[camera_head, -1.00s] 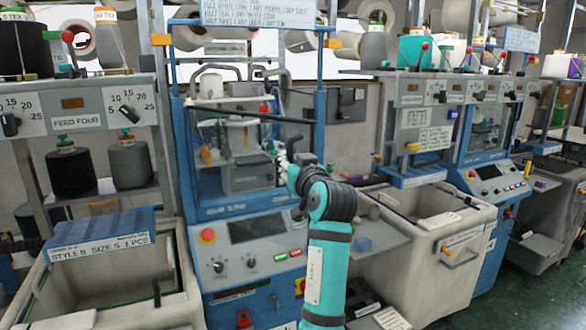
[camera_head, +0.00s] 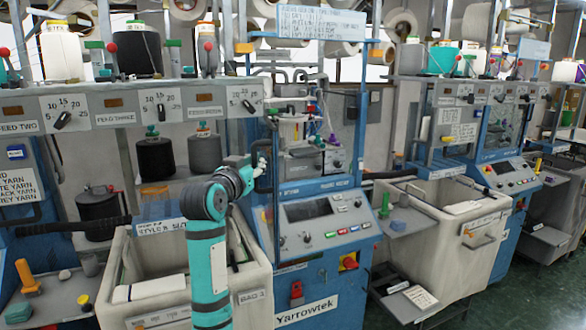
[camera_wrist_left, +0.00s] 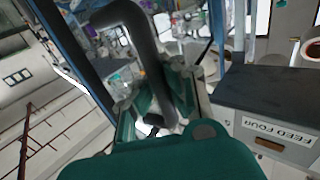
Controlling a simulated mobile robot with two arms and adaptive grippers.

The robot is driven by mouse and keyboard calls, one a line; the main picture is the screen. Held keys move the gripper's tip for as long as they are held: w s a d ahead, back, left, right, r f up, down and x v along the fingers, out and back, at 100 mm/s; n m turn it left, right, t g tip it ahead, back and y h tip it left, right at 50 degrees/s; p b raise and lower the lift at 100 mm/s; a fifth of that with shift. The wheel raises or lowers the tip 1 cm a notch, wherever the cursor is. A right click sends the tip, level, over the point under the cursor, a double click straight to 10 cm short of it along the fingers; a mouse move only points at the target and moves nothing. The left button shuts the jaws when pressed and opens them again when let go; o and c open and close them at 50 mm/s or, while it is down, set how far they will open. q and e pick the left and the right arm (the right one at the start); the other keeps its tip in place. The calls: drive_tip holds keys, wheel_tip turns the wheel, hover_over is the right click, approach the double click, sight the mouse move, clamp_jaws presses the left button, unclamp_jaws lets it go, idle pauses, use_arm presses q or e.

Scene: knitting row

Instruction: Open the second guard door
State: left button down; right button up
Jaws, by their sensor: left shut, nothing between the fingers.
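The middle blue knitting machine (camera_head: 305,275) has a clear guarded opening with a blue frame, and its mechanism shows inside. I cannot tell how far its guard door stands open. My left gripper (camera_head: 262,166) is at the left side of this opening, close to the blue upright. My right gripper is not in view.
A cream bin (camera_head: 255,262) stands left of the machine, behind my left arm. Another cream bin (camera_head: 415,240) stands to its right. A yarn shelf (camera_head: 110,110) holds cones at upper left. Another blue machine (camera_head: 500,175) stands further right. Green floor is clear at lower right.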

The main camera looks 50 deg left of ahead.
use_arm(q)
drive_tip(key=s+a+m+t+h+b, duration=0.1)
drive_tip(key=s+a+m+h+b, duration=0.2)
drive_tip(key=s+a, duration=0.4)
drive_tip(key=shift+s+a+f+t+h+b, duration=0.45)
drive_tip(key=shift+s+h+b, duration=0.45)
drive_tip(key=shift+s+b, duration=0.15)
drive_tip(key=c, duration=2)
unclamp_jaws()
drive_tip(key=o, duration=0.7)
drive_tip(key=shift+s+d+r, duration=0.1)
drive_tip(key=shift+s+r, duration=0.25)
drive_tip(key=shift+s, duration=0.35)
drive_tip(key=shift+c, duration=0.2)
drive_tip(key=shift+o, duration=0.3)
drive_tip(key=shift+w, duration=0.35)
drive_tip(key=v, duration=1.2)
drive_tip(key=shift+f, duration=0.15)
